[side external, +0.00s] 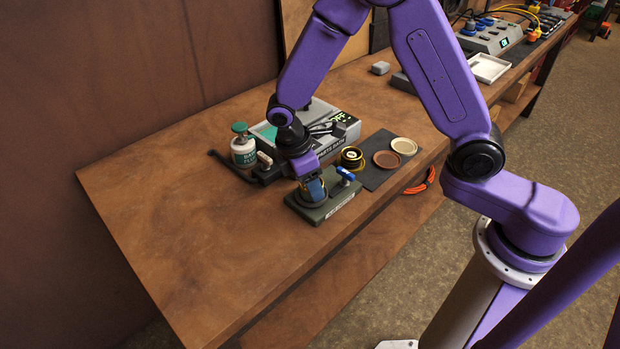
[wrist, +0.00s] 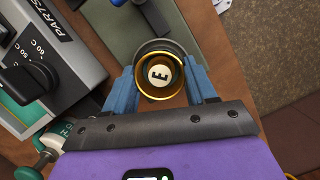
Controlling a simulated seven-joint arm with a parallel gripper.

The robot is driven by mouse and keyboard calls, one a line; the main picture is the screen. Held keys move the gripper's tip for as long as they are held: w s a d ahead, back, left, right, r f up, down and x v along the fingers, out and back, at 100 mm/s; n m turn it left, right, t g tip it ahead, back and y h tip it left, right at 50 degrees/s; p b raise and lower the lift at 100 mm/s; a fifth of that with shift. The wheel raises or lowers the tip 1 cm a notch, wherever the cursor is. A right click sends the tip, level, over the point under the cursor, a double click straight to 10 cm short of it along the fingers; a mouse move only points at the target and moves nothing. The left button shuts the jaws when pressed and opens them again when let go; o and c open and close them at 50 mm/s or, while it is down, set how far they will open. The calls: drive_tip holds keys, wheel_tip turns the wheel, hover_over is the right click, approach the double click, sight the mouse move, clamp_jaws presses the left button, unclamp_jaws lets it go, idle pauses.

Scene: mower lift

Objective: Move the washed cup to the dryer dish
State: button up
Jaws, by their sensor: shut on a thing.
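My gripper (side external: 312,188) is low over a green fixture (side external: 328,208) near the bench's front edge. In the wrist view, its blue fingers (wrist: 161,88) are shut on a round cup (wrist: 146,88) with a brass-coloured rim and a pale disc marked "E" inside. A dark round collar (wrist: 166,44) of the fixture shows just beyond the cup; I cannot tell whether the cup is seated in it or above it. A brown dish (side external: 386,159) and a cream dish (side external: 404,146) lie on a dark mat to the right. No dryer label is readable.
A blue-handled clamp (side external: 345,173) stands on the fixture, close to my gripper. A black cup-like part with a yellow rim (side external: 352,157) is behind it. A grey parts bath (side external: 335,135) and a green-capped bottle (side external: 243,150) stand behind. The bench's left is clear.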

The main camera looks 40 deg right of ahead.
drive_tip(key=o, duration=0.8)
drive_tip(key=shift+c, duration=0.2)
drive_tip(key=shift+r, duration=0.1)
drive_tip(key=v, duration=1)
drive_tip(key=shift+r, duration=0.4)
drive_tip(key=s+d+r+y, duration=0.1)
drive_tip(key=s+d, duration=0.2)
drive_tip(key=s, duration=0.5)
drive_tip(key=s+d+r+t+y, duration=0.1)
drive_tip(key=s+d, duration=0.2)
drive_tip(key=s, duration=0.5)
drive_tip(key=s+d+r+y, duration=0.1)
drive_tip(key=s+d, duration=0.2)
drive_tip(key=s, duration=0.6)
drive_tip(key=shift+m, duration=0.4)
